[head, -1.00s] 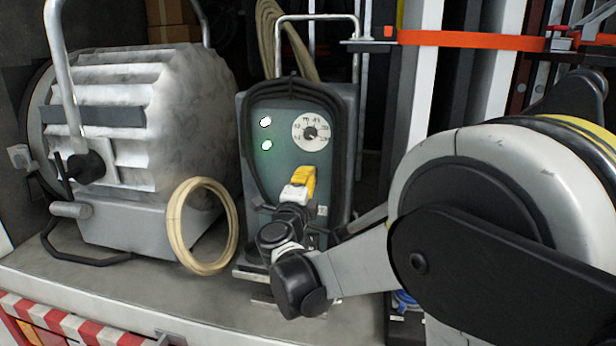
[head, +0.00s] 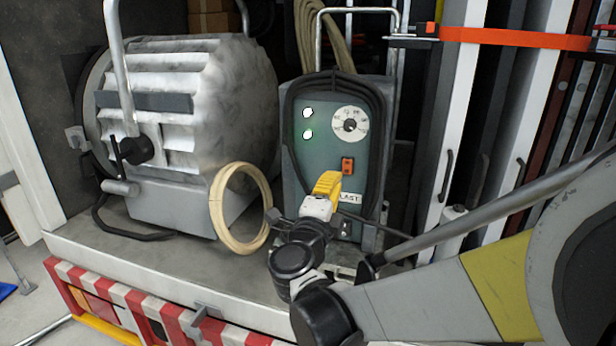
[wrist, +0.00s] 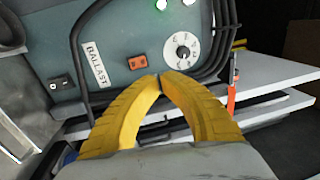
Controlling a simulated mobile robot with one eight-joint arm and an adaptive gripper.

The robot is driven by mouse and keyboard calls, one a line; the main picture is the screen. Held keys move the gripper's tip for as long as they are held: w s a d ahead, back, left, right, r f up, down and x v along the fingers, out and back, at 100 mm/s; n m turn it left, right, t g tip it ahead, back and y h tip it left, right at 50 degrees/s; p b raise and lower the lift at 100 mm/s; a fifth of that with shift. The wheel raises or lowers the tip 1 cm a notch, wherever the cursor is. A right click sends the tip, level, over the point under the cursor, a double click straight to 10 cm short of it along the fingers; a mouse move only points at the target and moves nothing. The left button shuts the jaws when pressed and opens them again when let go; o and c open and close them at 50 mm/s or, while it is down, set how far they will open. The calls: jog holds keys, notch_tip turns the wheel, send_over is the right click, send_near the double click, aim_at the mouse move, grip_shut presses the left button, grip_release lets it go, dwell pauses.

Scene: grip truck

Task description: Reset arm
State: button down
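My gripper (head: 329,184) has yellow fingers and stands in front of the grey-green ballast box (head: 327,150), below and left of its orange switch (head: 347,165). In the wrist view the two curved fingers (wrist: 160,80) meet at their tips, with nothing visible between them. The orange switch (wrist: 137,62) shows just beyond the tips; they look apart from it. The dial (head: 350,124) and two lit lamps (head: 308,122) are on the panel's upper part. My gripper hides part of the panel's lower left.
A large ribbed lamp (head: 180,110) stands left of the ballast. A tan cable coil (head: 240,207) leans between them, close to my gripper. An orange strap (head: 510,38) crosses white boards at the right. The truck bed's striped edge (head: 150,315) runs along the front.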

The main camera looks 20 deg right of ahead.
jog(key=a+r+n+t+y+b, duration=0.2)
jog(key=a+r+n+t+y, duration=0.2)
jog(key=a+n+y, duration=0.7)
jog(key=s+a+f+n+g+y, duration=0.2)
jog(key=s+f+n+g+y, duration=0.2)
jog(key=s+f+n, duration=0.4)
jog(key=s+d+f+n+g+h+b, duration=0.1)
jog(key=s+d+f+n+g, duration=0.2)
jog(key=s+f, duration=0.4)
jog(key=s+d+f+n+g+h, duration=0.2)
jog(key=s+f+g, duration=0.3)
jog(key=s+f, duration=0.3)
jog(key=shift+d+f+n+g+b, duration=0.15)
jog(key=shift+d+n+g+b, duration=0.35)
jog(key=shift+d, duration=0.4)
